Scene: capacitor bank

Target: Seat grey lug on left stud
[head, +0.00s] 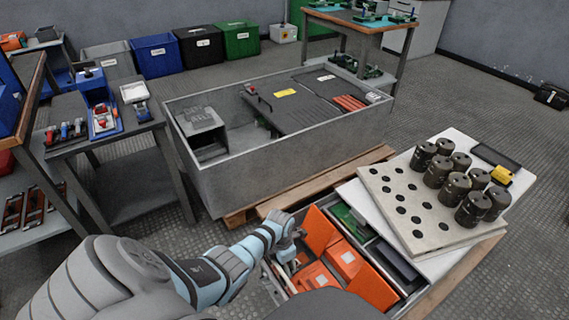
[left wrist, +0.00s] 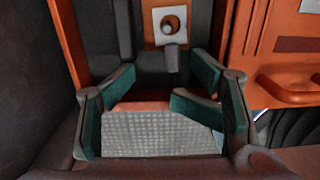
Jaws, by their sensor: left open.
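My left gripper (head: 292,238) is at the left side of the low open cabinet (head: 395,309). In the left wrist view its green-padded fingers (left wrist: 164,80) are spread apart with nothing clearly held between them. A short grey piece hangs just below the plate, apart from the fingers. I cannot tell which of these is the grey lug or the left stud. A grey textured surface shows between the finger bases. My right gripper is not in view.
A large grey bin (head: 250,187) stands behind. An orange handle (left wrist: 290,91) is close right of the fingers.

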